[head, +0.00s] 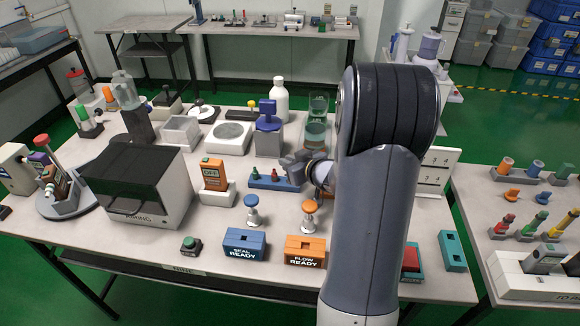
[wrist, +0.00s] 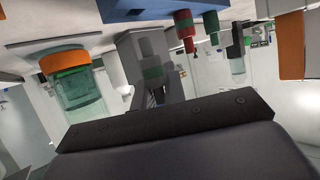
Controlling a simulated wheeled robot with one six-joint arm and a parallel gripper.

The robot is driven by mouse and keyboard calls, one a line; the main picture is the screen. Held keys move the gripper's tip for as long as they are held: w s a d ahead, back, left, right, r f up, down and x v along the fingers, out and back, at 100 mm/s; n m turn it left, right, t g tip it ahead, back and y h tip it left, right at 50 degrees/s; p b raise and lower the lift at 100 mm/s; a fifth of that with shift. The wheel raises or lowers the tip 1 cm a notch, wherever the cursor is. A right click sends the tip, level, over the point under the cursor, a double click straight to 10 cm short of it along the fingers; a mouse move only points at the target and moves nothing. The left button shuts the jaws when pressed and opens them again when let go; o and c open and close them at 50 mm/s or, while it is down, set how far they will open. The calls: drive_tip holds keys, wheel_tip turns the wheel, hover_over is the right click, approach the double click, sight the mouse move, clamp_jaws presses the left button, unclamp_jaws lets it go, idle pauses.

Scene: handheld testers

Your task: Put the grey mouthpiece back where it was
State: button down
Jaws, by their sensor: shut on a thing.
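My gripper (head: 297,166) is at the right end of a low blue rack (head: 270,183), close above it. Whether the grey mouthpiece touches the rack cannot be told. In the head view my gripper hides it.
An orange tester (head: 214,174) stands in a white holder left of the rack. A blue-topped device (head: 268,125) and a green glass jar (head: 315,134) stand behind. Blue (head: 252,208) and orange (head: 309,212) knobbed stands are in front. My arm covers the table's right part.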

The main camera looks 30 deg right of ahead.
drive_tip(key=shift+s+f, duration=0.15)
drive_tip(key=shift+f, duration=0.4)
drive_tip(key=shift+f+b, duration=0.35)
drive_tip(key=shift+f, duration=0.25)
drive_tip(key=c, duration=1.5)
unclamp_jaws()
drive_tip(key=shift+o, duration=0.2)
